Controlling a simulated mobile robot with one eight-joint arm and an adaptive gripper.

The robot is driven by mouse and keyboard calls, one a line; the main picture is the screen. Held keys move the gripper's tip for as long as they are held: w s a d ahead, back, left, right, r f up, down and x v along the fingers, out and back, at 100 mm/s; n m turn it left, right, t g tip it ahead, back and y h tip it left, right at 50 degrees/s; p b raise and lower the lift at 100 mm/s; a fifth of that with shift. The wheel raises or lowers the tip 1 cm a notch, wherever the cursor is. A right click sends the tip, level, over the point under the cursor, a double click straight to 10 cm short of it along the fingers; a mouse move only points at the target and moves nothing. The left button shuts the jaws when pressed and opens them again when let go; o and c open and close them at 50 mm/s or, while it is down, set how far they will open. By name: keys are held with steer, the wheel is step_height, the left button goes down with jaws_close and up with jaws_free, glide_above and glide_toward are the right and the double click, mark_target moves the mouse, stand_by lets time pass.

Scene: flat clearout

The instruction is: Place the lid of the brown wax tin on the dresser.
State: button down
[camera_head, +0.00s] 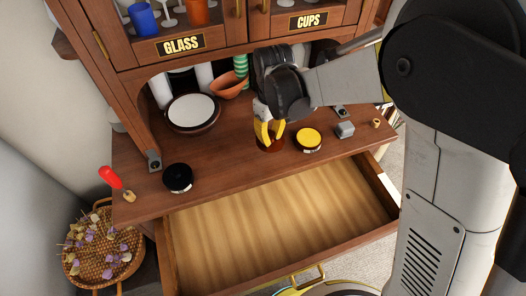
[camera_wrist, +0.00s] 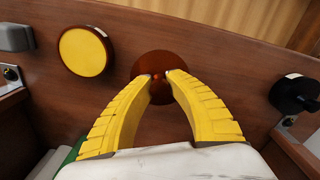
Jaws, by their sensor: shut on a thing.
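The brown wax tin (camera_head: 268,147) is on the dresser top (camera_head: 228,152), near its front edge. In the wrist view I see its round, reddish-brown lid (camera_wrist: 155,66) from above, with a small knob at the middle. My gripper (camera_head: 269,139) points down at it. In the wrist view the yellow fingertips (camera_wrist: 164,77) are shut on the knob of the lid. The fingers cover part of the lid, and I cannot tell whether it is seated on the tin or slightly raised.
A dark-rimmed tin with a yellow top (camera_head: 307,139) stands close on the right, with a grey block (camera_head: 345,130) beyond. A black tin (camera_head: 177,177) stands left, with bare wood between. An open, empty drawer (camera_head: 280,225) juts out below. A plate (camera_head: 193,110) stands behind.

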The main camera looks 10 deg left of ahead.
mark_target(263, 154)
steer(key=shift+s+a+f, duration=0.65)
steer(key=shift+a+f, duration=0.2)
steer(key=shift+a, duration=0.15)
step_height(263, 154, down, 4)
steer(key=shift+r+b, duration=0.1)
steer(key=shift+b, duration=0.75)
steer(key=c, duration=1.8)
jaws_free()
steer(key=o, duration=0.4)
steer(key=shift+o, duration=0.2)
